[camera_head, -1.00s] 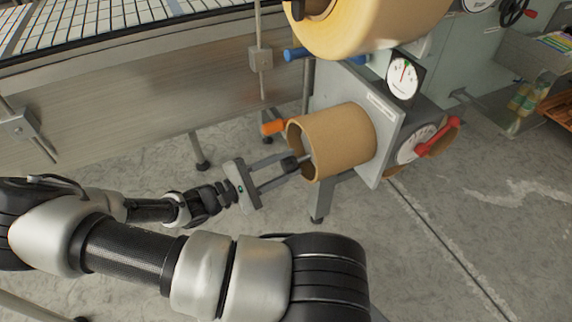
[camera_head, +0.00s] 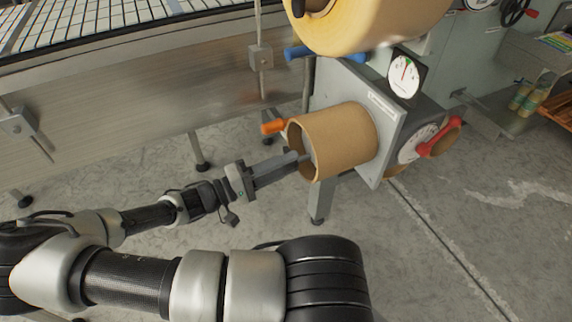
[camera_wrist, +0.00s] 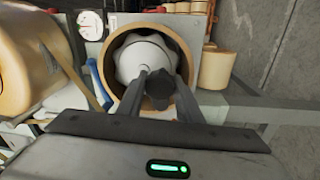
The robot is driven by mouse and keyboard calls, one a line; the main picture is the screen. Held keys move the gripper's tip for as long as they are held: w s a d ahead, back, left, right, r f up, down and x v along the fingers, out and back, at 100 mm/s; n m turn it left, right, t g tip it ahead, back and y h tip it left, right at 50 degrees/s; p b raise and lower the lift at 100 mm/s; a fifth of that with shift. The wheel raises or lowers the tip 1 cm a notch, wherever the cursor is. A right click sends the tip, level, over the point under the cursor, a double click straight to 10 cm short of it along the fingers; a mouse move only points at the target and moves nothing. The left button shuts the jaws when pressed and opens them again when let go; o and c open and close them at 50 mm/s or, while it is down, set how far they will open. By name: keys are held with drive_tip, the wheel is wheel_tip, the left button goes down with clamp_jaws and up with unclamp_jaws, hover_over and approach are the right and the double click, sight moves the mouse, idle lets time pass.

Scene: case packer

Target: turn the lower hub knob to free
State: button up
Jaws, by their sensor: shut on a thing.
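The lower hub carries a brown cardboard core (camera_head: 345,140). In the wrist view the core (camera_wrist: 190,37) rings a pale, lobed hub (camera_wrist: 143,52). A small black knob (camera_wrist: 159,90) sticks out from the hub's middle. My gripper (camera_head: 297,158) reaches the core's open left mouth in the head view, its fingers seen nearly edge-on. In the wrist view my gripper (camera_wrist: 161,82) has one finger on each side of the knob and is shut on it. I cannot read the knob's free mark.
A larger tan roll (camera_head: 375,22) hangs just above the core. An orange handle (camera_head: 273,127) sits close to the core's left edge, and a blue handle (camera_head: 298,53) is higher up. A dial gauge (camera_head: 404,74) is on the panel.

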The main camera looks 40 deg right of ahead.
drive_tip(key=shift+w+r+m, duration=0.1)
drive_tip(key=shift+r+m, duration=0.1)
drive_tip(key=shift+m, duration=0.1)
idle(0.4)
drive_tip(key=o, duration=0.9)
drive_tip(key=shift+o, duration=0.6)
drive_tip(key=shift+f, duration=0.1)
drive_tip(key=v, duration=1.7)
drive_tip(key=shift+a+p, duration=0.3)
